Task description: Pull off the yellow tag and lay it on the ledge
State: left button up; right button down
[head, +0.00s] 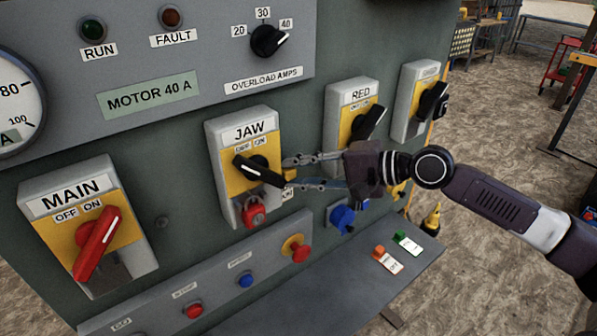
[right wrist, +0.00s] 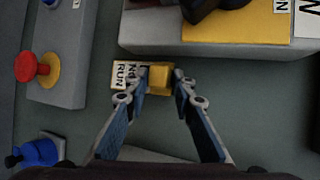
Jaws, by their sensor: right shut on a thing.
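The yellow tag (right wrist: 159,79) is a small yellow block with a white card, lettered in part "RUN", beside the JAW switch box (head: 216,143). My right gripper (right wrist: 159,78) is shut on the yellow block, one finger on each side. In the head view my right gripper (head: 287,174) reaches in from the right, just right of the JAW switch, and partly hides the tag. I cannot tell whether the tag still touches the panel. The ledge (head: 330,300) is a grey shelf below the panel at lower right. My left gripper is not in view.
An orange tag (head: 379,251) and a green tag (head: 400,235), with white cards, lie on the ledge's right part. A red padlock (head: 254,213) hangs under the JAW switch. A blue fitting (head: 342,218) and a red button (head: 299,250) stick out below. The ledge's front left is clear.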

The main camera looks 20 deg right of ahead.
jog(key=shift+s+d+b, duration=0.2)
jog(key=shift+s+d, duration=0.05)
jog(key=shift+s, duration=0.35)
jog(key=shift+s+d+b, duration=0.15)
jog(key=shift+s+d, duration=0.1)
jog(key=shift+s, duration=0.35)
jog(key=s, duration=0.1)
jog(key=s+b, duration=0.1)
jog(key=shift+s+d, duration=0.3)
jog(key=shift+d, duration=0.1)
